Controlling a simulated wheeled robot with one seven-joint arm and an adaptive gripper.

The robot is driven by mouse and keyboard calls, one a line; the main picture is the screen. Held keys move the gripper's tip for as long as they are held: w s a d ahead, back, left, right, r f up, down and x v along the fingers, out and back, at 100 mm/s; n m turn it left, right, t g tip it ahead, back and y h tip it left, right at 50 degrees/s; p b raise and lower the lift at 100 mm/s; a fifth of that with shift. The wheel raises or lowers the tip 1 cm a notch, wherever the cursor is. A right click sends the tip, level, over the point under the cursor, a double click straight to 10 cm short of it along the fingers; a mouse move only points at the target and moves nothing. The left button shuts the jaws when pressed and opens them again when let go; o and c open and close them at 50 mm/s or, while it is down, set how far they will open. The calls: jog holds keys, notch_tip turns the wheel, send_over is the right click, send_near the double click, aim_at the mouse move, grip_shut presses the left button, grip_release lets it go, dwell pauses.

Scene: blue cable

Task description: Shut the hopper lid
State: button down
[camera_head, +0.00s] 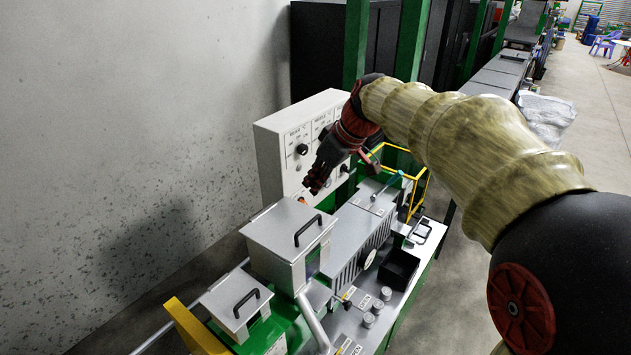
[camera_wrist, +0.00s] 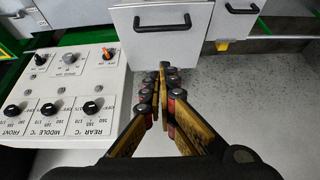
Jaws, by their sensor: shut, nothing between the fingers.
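In the head view a large grey metal box has a flat lid (camera_head: 283,222) with a black bar handle (camera_head: 308,231); the lid appears to lie down on its box. A smaller grey lid (camera_head: 230,294) with a similar handle lies nearer the camera, also looking flat. Which one is the hopper lid is not marked. My gripper (camera_head: 314,187) is above the far edge of the large lid, beside the control panel, and looks clear of it. In the wrist view the large lid (camera_wrist: 163,42) is ahead of my gripper (camera_wrist: 162,78), whose fingers are together and empty.
The control panel (camera_head: 296,146) with knobs stands close beside my gripper; it fills the left of the wrist view (camera_wrist: 70,95). A black open bin (camera_head: 398,268) and a yellow rail (camera_head: 424,188) are to the right. A bare wall (camera_head: 150,130) stands at left.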

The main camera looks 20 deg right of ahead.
send_over(311, 223)
jog(key=w+a, duration=0.1)
jog(key=w, duration=0.1)
notch_tip(311, 223, down, 6)
jog(key=shift+s+d+f, duration=0.1)
jog(key=shift+s+f, duration=0.1)
jog(key=shift+f, duration=0.35)
jog(key=shift+s+d+f, duration=0.1)
jog(key=shift+s+f, duration=0.1)
jog(key=shift+f, duration=0.35)
jog(key=shift+s+d+f, duration=0.1)
jog(key=shift+s+f, duration=0.15)
jog(key=shift+f, duration=0.25)
jog(key=shift+w+f, duration=0.1)
jog(key=shift+f, duration=0.1)
jog(key=shift+f, duration=0.1)
jog(key=shift+s+d+f+b, duration=0.15)
jog(key=shift+s+f+b, duration=0.1)
jog(key=shift+f+b, duration=0.3)
jog(key=shift+s+d+f+b, duration=0.2)
jog(key=shift+f+b, duration=0.15)
jog(key=shift+b, duration=0.35)
jog(key=shift+r, duration=0.1)
jog(key=shift+a+r, duration=0.1)
